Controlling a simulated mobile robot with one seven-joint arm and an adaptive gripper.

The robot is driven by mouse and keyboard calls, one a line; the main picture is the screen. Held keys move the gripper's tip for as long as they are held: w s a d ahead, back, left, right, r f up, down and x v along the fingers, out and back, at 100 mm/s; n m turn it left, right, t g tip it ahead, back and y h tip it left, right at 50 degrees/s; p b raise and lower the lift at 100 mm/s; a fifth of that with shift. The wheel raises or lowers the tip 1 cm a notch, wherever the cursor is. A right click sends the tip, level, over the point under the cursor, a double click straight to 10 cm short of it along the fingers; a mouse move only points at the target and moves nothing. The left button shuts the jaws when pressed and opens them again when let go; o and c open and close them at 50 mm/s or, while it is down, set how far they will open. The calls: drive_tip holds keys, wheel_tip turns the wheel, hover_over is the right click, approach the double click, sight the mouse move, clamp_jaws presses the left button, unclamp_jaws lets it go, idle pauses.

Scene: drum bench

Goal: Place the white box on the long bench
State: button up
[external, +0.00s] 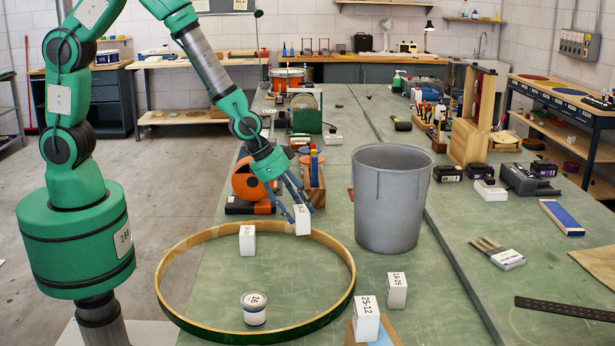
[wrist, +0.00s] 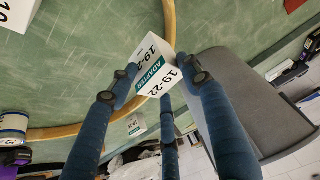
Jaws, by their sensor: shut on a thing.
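My gripper (external: 294,202) is shut on a white box (external: 302,222) marked 19-22. In the wrist view this white box (wrist: 150,62) sits between my blue fingers (wrist: 160,85), its adapter label facing the camera. It is over the long bench (external: 225,290), by the far right rim of a wooden hoop. I cannot tell whether its bottom touches anything. Other white boxes stand on the bench: one inside the hoop (external: 247,240), one in front of the grey bin (external: 397,291), and one marked 25-12 (external: 366,322) at the front.
The wooden hoop (external: 165,270) encloses a small can (external: 254,309). Tools and battery packs crowd the bench's right side. Green surface is clear between hoop and bin.

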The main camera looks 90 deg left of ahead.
drive_tip(key=shift+w+a+f, duration=0.1)
drive_tip(key=shift+w+a, duration=1.1)
drive_tip(key=shift+a, duration=0.15)
drive_tip(key=shift+r, duration=2.75)
drive_tip(key=shift+n, duration=0.3)
drive_tip(key=r, duration=1)
drive_tip(key=a+r, duration=0.1)
drive_tip(key=r, duration=0.4)
drive_tip(key=shift+r, duration=0.35)
drive_tip(key=s+a+n+g+y, duration=0.15)
drive_tip(key=s+a+n, duration=0.35)
drive_tip(key=a, duration=0.9)
drive_tip(key=s+a+n+y+b, duration=0.1)
drive_tip(key=s+a+n+y, duration=0.15)
drive_tip(key=s+a, duration=0.7)
drive_tip(key=s+a+n+g+y, duration=0.1)
drive_tip(key=s+a+n, duration=0.25)
drive_tip(key=a, duration=1.35)
drive_tip(key=shift+n+g, duration=0.25)
drive_tip(key=shift+n, duration=0.05)
drive_tip(key=f, duration=1.8)
drive_tip(key=shift+w+a+f, duration=0.1)
drive_tip(key=shift+w+a, duration=0.15)
drive_tip(key=shift+a, duration=0.15)
